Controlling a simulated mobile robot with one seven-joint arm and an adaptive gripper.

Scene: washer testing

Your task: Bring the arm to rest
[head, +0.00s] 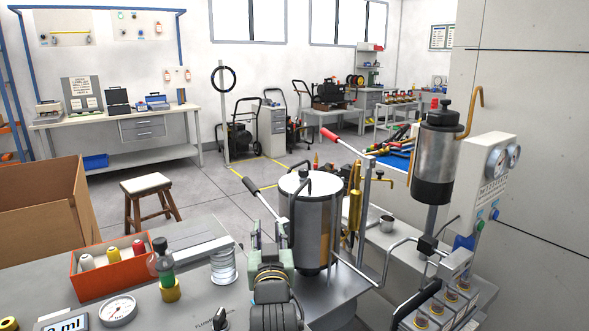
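My gripper (268,232) is at the bottom centre of the head view, above the near bench. Its two grey-green fingers stand apart and point away from me, with nothing seen between them. Below the fingers is the dark, banded end of my arm (274,300). The gripper is just left of a large metal cylinder with a white top (309,184) and overlaps its lower left edge in the picture. I cannot tell whether they touch.
An orange box with spools (90,285), a bottle with a green band (165,262), a round gauge (118,310) and a stack of clear discs (224,267) lie left of the gripper. A lever with a red grip (342,140) and a gauge panel (490,180) stand right.

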